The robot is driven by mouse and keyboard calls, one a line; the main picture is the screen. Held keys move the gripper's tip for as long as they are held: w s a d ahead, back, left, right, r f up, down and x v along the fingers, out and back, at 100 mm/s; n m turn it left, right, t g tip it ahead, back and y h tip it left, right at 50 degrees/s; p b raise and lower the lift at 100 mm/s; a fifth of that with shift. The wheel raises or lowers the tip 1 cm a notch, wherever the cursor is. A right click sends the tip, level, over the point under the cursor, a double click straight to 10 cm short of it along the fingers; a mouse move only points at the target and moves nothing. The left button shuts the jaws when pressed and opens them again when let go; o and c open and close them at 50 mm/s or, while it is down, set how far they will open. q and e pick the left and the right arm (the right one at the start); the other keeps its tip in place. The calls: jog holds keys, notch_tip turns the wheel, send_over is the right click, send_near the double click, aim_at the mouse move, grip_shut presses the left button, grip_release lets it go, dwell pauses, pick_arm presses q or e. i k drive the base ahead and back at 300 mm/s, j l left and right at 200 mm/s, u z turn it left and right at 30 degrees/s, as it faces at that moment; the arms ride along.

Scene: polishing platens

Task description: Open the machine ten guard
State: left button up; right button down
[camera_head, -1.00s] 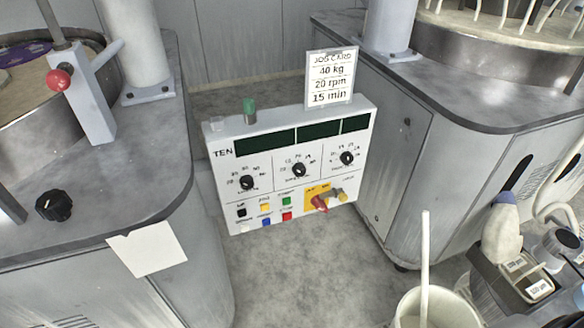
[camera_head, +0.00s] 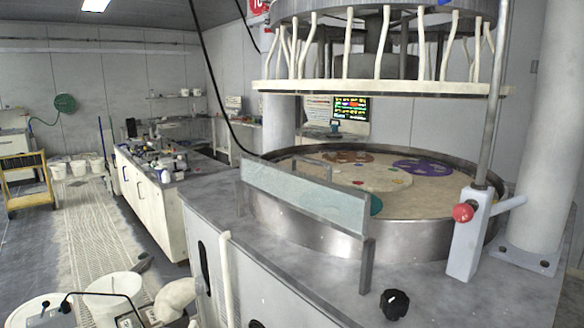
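A polishing machine fills the right half of the head view. The guard's near end is on a grey post (camera_head: 366,265). Inside the basin is a pale platen (camera_head: 440,203) with coloured round pieces on it. A white post with a red ball knob (camera_head: 463,213) stands at the right. No "TEN" label shows in this view; a red sign (camera_head: 258,7) above is cut off. Neither of my grippers is in view.
A black knob (camera_head: 395,304) is on the machine's top at the front. An upper head with hanging pale hoses (camera_head: 380,45) is over the basin. White buckets (camera_head: 112,295) stand at lower left. A pale, marked floor strip (camera_head: 90,245) runs clear along the left.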

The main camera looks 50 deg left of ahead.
aim_at(363, 236)
jog(key=u, duration=1.45)
jog(key=i+j+u, duration=0.2)
jog(key=i, duration=0.35)
jog(key=l, duration=0.1)
